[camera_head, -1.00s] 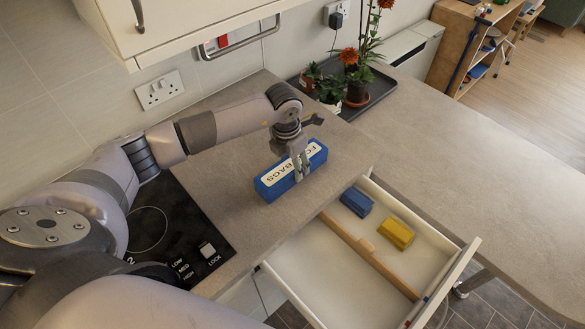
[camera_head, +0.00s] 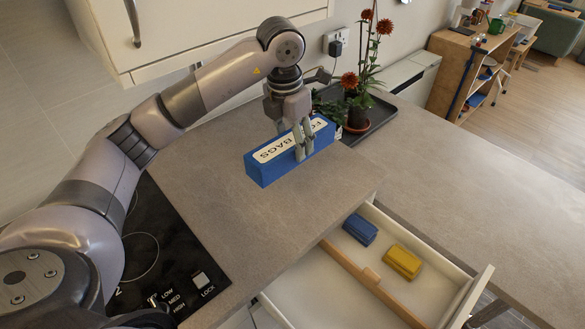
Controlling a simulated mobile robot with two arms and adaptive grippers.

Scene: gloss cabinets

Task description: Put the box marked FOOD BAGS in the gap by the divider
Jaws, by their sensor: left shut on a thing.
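The blue box with a white label reading BAGS (camera_head: 263,171) is in my left gripper (camera_head: 302,155), whose fingers are closed across its middle and hide part of the label. A small blue box (camera_head: 360,229) and a yellow box (camera_head: 403,261) lie in the compartment right of the divider. Bare drawer floor shows beside them. The compartment left of the divider looks empty where it shows. My right gripper is not in view.
A dark tray (camera_head: 384,112) with potted red flowers (camera_head: 350,80) stands behind the box. A black hob (camera_head: 165,250) is at the left. A wall cabinet (camera_head: 200,30) hangs over the arm. The worktop (camera_head: 440,160) to the right is clear.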

